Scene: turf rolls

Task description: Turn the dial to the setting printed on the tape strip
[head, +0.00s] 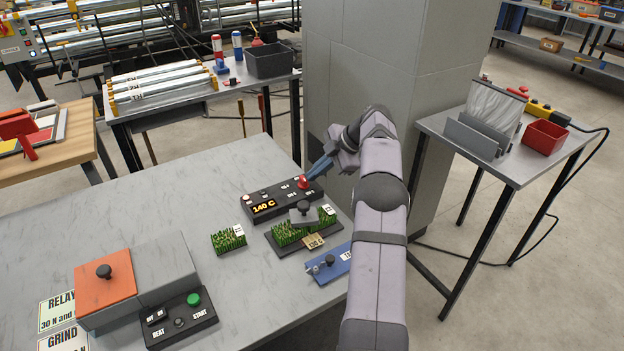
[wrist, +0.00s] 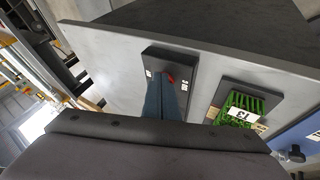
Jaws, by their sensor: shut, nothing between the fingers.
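A black control box (head: 285,200) near the far edge of the grey table has a display (head: 263,206) reading 140 C. A red dial (head: 303,183) sits at its right end with small printed settings around it, too small to read. My gripper (head: 309,178) is shut, its blue fingers tilted down with tips at the dial. I cannot tell whether they touch it. In the wrist view the fingers (wrist: 166,84) largely cover the red dial (wrist: 171,79). A tan tape strip (head: 313,242) lies at the front of the turf stand; its small print is hard to read.
A black stand (head: 285,248) with turf and a grey knobbed press is just in front of the box. A loose turf piece (head: 228,240), a blue plate (head: 331,264) and an orange-lidded box (head: 104,283) stand nearby. A grey pillar (head: 385,80) rises behind the table.

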